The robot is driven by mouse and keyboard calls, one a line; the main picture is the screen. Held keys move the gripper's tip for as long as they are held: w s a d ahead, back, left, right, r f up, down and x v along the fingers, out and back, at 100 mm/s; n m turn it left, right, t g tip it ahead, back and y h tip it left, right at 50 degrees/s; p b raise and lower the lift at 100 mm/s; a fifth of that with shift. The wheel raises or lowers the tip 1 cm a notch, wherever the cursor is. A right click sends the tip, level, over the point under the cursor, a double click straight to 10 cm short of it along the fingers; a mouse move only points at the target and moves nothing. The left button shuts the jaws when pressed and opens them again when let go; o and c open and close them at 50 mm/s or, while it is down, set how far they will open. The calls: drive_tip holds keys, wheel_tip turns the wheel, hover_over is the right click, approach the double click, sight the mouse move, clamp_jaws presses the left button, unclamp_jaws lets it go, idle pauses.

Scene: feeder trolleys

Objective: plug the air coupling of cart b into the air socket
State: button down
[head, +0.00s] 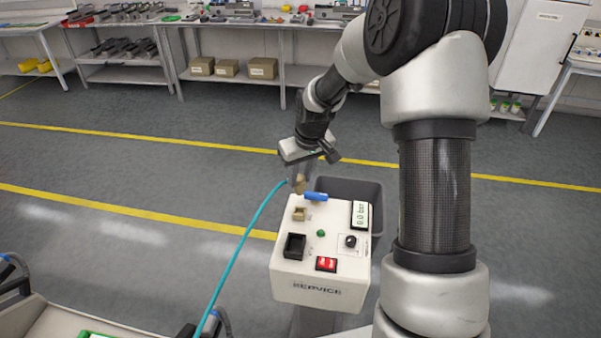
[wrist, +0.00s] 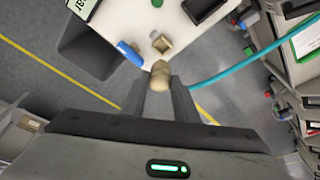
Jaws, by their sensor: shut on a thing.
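My gripper (head: 300,172) is shut on a tan, brass-coloured air coupling (wrist: 160,76), which also shows in the head view (head: 299,187). A teal hose (head: 246,235) runs from beside the gripper down to a trolley at the lower left; its cart letter cannot be read. The tan air socket (head: 299,214) is on the white service panel (head: 318,274), near its far left corner. In the wrist view the socket (wrist: 162,43) lies just beyond the coupling's tip. The coupling appears apart from it, above the panel's far edge.
A blue lever (head: 316,197) is close beside the socket. The panel also has a display (head: 360,214) reading 0.0 bar, a black socket (head: 294,246), a green button (head: 321,233), a knob (head: 350,241) and a red switch (head: 326,264). A dark bin (head: 365,190) stands behind.

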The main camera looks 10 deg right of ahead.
sight(301, 195)
drive_tip(key=shift+f+b, duration=2)
drive_tip(key=shift+f, duration=1.1)
drive_tip(key=shift+f+b, duration=0.9)
drive_tip(key=shift+f, duration=0.3)
drive_tip(key=c, duration=1.3)
unclamp_jaws()
drive_tip(key=shift+r, duration=0.15)
drive_tip(key=s+r+t+h+p, duration=0.1)
drive_tip(key=s+r+p, duration=0.2)
drive_tip(key=s+r, duration=0.75)
drive_tip(key=s+r+p, duration=0.3)
drive_tip(key=r+p, duration=0.1)
drive_tip(key=r, duration=1.3)
drive_tip(key=s+r+m+t+p, duration=0.1)
drive_tip(key=s+r+p, duration=0.2)
drive_tip(key=s, duration=0.5)
drive_tip(key=s+r+m+p, duration=0.2)
drive_tip(key=s+r, duration=0.4)
drive_tip(key=s, duration=0.3)
drive_tip(key=shift+t+p, duration=0.4)
drive_tip(key=shift+p, duration=0.1)
